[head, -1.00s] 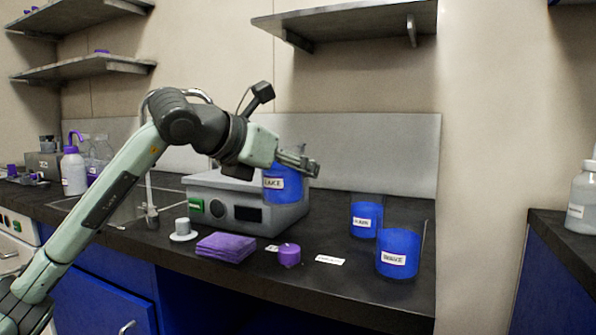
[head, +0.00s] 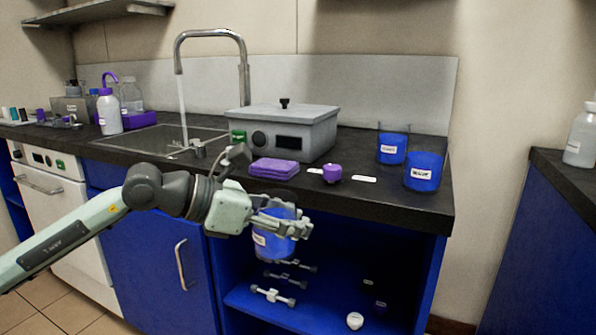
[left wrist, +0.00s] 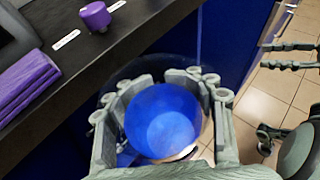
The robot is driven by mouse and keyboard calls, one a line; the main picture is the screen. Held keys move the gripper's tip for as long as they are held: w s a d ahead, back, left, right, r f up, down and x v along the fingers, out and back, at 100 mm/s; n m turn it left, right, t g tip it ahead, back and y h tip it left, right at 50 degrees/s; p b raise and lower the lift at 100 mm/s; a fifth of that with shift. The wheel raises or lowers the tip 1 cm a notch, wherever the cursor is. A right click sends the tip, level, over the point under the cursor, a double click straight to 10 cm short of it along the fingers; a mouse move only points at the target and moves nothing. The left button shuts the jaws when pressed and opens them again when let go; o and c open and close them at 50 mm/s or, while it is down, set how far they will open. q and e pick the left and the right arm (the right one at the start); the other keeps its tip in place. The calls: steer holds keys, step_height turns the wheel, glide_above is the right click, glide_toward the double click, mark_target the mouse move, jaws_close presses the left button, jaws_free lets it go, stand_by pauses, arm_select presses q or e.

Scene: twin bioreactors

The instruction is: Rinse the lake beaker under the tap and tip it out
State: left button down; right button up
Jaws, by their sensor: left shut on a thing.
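The lake beaker (head: 272,246), blue with a white label, is held in my left gripper (head: 284,226) in front of the counter, below its top edge. It looks roughly upright. In the left wrist view the gripper's fingers (left wrist: 160,92) close around the beaker (left wrist: 165,118), whose inside looks blue; I cannot tell the liquid level. The tap (head: 243,70) stands behind the sink (head: 150,140), with a stream of water (head: 182,105) falling from its spout. Grey jointed parts at the right of the left wrist view may be my right gripper; its state is unclear.
A grey box-shaped device (head: 285,130) stands right of the sink. A purple cloth (head: 274,169), a purple cap (head: 332,173) and two blue beakers (head: 392,148) (head: 423,172) are on the counter. A white bottle (head: 109,112) stands left. An open shelf (head: 265,302) lies below.

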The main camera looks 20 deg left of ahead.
arm_select(q)
steer(key=s+d+f+m+g+h, duration=0.1)
steer(key=s+f+m+h, duration=0.1)
steer(key=s+f, duration=0.2)
step_height(320, 180, down, 3)
steer(key=shift+s+r+g, duration=0.15)
steer(key=shift+g, duration=0.25)
steer(key=shift+d, duration=0.1)
